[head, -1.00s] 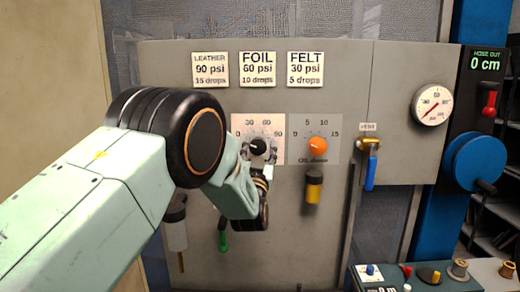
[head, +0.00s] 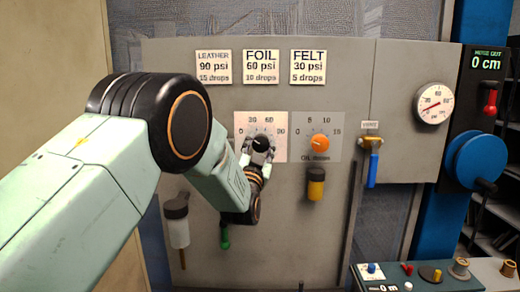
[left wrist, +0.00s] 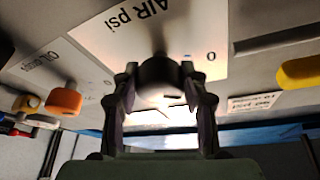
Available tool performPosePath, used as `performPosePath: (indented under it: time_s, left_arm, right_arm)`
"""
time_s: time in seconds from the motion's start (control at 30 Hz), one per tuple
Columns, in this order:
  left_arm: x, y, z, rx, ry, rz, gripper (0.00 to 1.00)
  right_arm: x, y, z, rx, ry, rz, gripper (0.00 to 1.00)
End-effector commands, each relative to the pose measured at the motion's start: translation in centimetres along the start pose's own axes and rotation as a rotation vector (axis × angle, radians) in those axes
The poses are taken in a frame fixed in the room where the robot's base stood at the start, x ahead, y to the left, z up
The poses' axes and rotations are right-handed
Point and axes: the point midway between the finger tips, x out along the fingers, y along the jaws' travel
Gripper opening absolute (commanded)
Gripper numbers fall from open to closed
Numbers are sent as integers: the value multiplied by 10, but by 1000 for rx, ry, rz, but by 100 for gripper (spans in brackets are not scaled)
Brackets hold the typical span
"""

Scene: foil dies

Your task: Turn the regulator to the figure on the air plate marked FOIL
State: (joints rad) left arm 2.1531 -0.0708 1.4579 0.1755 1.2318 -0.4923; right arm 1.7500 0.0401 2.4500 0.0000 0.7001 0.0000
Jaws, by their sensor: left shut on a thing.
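The regulator is a black knob (head: 261,144) on a white dial plate (head: 272,122) marked 30, 60 and 90. It also shows in the left wrist view (left wrist: 160,72), where the plate reads AIR psi. My left gripper (head: 258,152) is shut on the knob, one finger on each side, coming from below. The knob's pointer is too small to read surely. The FOIL plate (head: 261,66) above reads 60 psi, 10 drops. The round gauge (head: 433,103) at the right has a red needle towards the lower left. My right gripper is not in view.
An orange oil knob (head: 320,143) sits right of the regulator, with a yellow-and-black part (head: 316,184) below it. LEATHER (head: 213,67) and FELT (head: 307,66) plates flank FOIL. A blue-handled valve (head: 373,165) and a blue reel (head: 474,160) are further right.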

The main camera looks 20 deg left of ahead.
Motion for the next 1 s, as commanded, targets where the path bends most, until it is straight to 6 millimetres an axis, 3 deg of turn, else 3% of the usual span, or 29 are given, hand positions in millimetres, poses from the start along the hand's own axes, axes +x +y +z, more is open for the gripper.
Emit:
performPosePath:
  time_s: [0.33, 1.0]
  left_arm:
    - [3, -2, -7, 303, 11, 120, 12]
    - [3, -1, -9, 890, -5, 361, 12]
  right_arm:
    - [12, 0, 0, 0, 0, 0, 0]
    - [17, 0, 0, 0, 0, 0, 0]
